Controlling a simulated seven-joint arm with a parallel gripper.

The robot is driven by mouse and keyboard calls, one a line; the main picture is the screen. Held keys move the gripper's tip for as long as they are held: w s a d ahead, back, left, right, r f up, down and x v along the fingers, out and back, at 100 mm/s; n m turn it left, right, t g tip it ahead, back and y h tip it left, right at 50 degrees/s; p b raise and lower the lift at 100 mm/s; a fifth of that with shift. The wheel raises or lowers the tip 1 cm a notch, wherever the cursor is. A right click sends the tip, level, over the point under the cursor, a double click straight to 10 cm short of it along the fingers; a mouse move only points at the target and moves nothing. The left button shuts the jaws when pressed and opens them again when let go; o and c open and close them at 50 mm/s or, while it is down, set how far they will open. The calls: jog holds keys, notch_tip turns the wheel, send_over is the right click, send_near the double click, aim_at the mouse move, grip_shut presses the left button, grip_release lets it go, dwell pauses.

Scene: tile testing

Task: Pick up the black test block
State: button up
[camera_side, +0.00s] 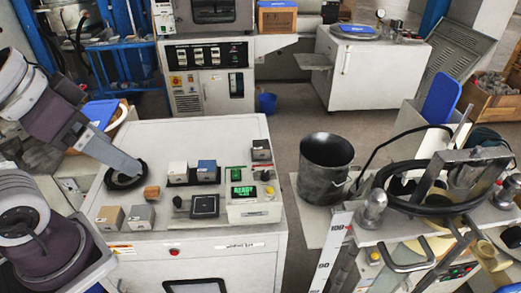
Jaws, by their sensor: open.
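A small dark block (261,149), the likeliest black test block, sits at the back right of the white cabinet top (150,140). A white block (178,171) and a blue-grey block (207,170) stand on a dark strip left of it. A tan block (110,218), a grey block (142,217) and a small brown block (151,193) are at the front left. My gripper (136,172) reaches in from the left, near a black ring (115,181), well left of the dark block. It holds nothing that I can see; its fingers are hard to make out.
A tester with a green READY display (243,191) stands at the right of the top. A flat black square plate (205,206) lies left of it. A dark metal bucket (325,165) stands right of the cabinet. The back middle of the top is clear.

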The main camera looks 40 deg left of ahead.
jog(key=shift+o, duration=0.4)
jog(key=n+y, duration=0.2)
jog(key=n, duration=0.5)
send_over(261, 145)
jog(key=s+d, duration=0.4)
jog(key=s, duration=0.2)
notch_tip(261, 145, down, 19)
jog(key=shift+g+y, duration=0.3)
jog(key=shift+y, duration=0.4)
jog(key=x, duration=0.6)
jog(key=s+x, duration=0.1)
jog(key=x, duration=0.5)
jog(key=d+f+x, duration=0.1)
jog(key=x, duration=0.6)
jog(key=shift+s+f, duration=0.15)
jog(key=shift+s, duration=0.15)
jog(key=shift+c, duration=0.2)
grip_shut()
